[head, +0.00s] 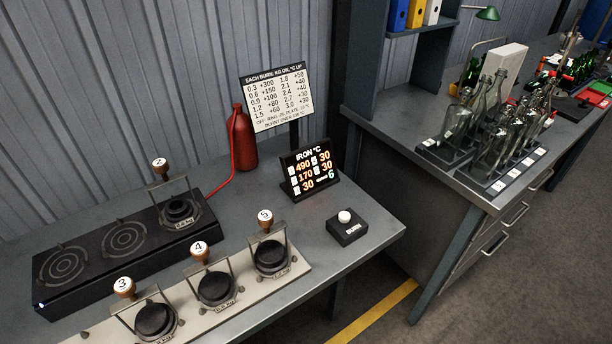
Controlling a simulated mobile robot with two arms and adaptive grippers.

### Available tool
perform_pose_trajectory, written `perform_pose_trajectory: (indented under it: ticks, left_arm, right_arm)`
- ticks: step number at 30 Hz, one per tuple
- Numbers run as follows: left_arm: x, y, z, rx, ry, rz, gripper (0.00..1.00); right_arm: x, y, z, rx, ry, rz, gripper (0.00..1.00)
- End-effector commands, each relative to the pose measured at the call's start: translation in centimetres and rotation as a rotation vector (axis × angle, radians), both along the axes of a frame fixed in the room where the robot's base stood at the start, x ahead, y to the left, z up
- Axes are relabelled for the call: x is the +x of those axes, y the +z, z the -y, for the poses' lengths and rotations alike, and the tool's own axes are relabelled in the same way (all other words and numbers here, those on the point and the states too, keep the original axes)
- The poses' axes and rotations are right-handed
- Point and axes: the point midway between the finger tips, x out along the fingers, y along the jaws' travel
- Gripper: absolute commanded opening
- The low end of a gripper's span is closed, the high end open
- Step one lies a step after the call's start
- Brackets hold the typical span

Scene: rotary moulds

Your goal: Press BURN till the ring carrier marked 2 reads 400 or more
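The ring carrier marked 2 (175,200) stands upright on the right-hand ring of the black burner plate (80,283), its white number knob on top. The black iron display (309,173) shows 490, 170 and 30 down the left column. The row labels are small; the 170 appears to be in row 2. The BURN button (344,217) is a white knob on a black box near the table's front right edge. Neither of my grippers is in view.
Carriers marked 3 (154,319), 4 (215,287) and 5 (270,255) stand on a pale strip in front. A red gas bottle (243,142) and a burn chart (276,97) stand behind. Glass bottles (497,125) crowd the right bench. Tabletop around the button is clear.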

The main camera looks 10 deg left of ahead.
Motion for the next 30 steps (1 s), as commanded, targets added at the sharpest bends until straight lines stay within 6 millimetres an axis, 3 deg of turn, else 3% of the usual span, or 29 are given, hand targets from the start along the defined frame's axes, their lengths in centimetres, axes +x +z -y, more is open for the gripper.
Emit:
perform_pose_trajectory:
  ticks: [12, 21, 30]
  left_arm:
    - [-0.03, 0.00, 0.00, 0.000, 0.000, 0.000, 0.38]
    - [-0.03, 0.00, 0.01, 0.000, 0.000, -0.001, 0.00]
    - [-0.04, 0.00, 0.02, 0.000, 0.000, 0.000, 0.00]
  right_arm:
    - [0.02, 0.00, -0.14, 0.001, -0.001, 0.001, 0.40]
    - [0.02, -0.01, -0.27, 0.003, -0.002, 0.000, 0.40]
    - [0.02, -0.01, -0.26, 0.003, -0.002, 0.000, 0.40]
